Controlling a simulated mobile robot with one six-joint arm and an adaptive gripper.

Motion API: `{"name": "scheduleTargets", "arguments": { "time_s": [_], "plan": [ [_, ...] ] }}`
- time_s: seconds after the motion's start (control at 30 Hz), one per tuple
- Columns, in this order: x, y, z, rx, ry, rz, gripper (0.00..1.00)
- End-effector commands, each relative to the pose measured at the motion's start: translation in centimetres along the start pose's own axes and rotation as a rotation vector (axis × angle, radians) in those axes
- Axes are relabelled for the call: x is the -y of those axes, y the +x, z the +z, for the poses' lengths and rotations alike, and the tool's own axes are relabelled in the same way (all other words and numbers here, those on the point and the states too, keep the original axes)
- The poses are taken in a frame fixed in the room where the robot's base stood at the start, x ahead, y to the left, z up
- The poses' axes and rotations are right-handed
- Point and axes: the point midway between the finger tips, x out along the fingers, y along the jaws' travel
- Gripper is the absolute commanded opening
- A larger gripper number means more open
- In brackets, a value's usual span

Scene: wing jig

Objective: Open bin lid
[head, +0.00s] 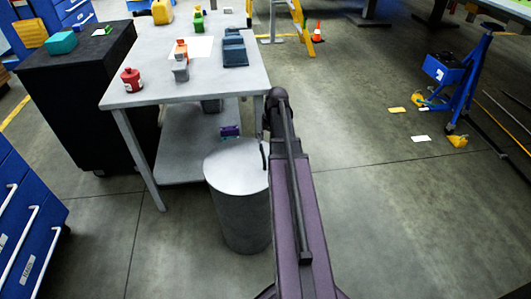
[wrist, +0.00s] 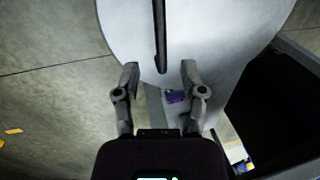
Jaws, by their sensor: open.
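The round grey bin (head: 238,215) stands on the floor in the head view, with its flat pale lid (head: 232,162) lying shut on top. A dark bar handle (head: 264,155) shows at the lid's right edge, close to my arm. In the wrist view the lid (wrist: 220,35) fills the top, and the handle (wrist: 160,30) runs down its middle. My gripper (wrist: 160,69) is open and empty, its fingers either side of the handle's lower end. I cannot tell whether the handle is at fingertip depth. In the head view my arm hides the gripper.
A grey workbench (head: 130,98) with a lower shelf stands just behind the bin, holding a red container (head: 131,80) and blue parts (head: 234,48). Blue drawers (head: 25,220) are at left. Open floor lies right, with a blue wheeled stand (head: 462,80) beyond.

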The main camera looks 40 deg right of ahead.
Motion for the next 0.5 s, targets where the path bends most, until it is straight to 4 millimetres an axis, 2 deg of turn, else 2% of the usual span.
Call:
{"name": "scheduleTargets", "arguments": {
  "time_s": [0.03,0.5],
  "plan": [
    [-0.1,0.8,0.0,0.0,0.0,0.0,0.53],
    [-0.1,4.4,0.0,0.0,0.001,0.0,0.53]
  ]
}}
